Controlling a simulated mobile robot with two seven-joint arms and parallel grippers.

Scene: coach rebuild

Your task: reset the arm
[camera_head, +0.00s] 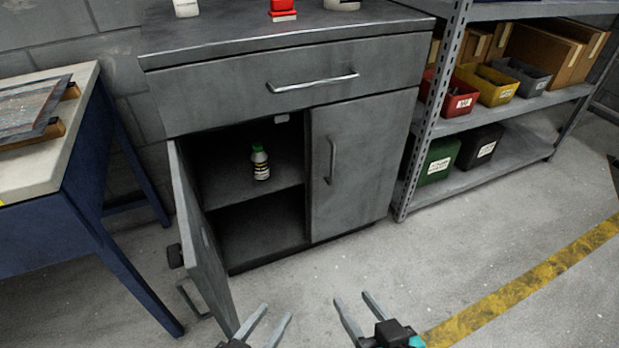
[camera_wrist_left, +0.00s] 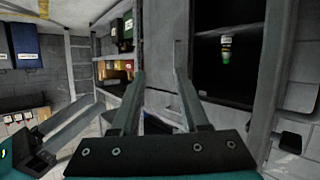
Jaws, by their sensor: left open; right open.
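My left gripper (camera_head: 267,322) is open and empty at the bottom of the head view, in front of the cabinet and just right of its open door. Its two fingers also show apart in the left wrist view (camera_wrist_left: 158,88), with nothing between them. My right gripper (camera_head: 359,316) is open and empty at the bottom of the head view, to the right of the left one. Both grippers are low in front of the grey cabinet (camera_head: 365,165) and apart from it. Most of both arms is out of the head view.
The cabinet's left door (camera_head: 205,245) stands open near my left gripper. A green-capped bottle (camera_head: 260,163) stands on the inner shelf. A blue-legged table (camera_head: 45,235) is at left. A metal shelf (camera_head: 510,165) with coloured bins is at right. The floor right of my grippers is clear.

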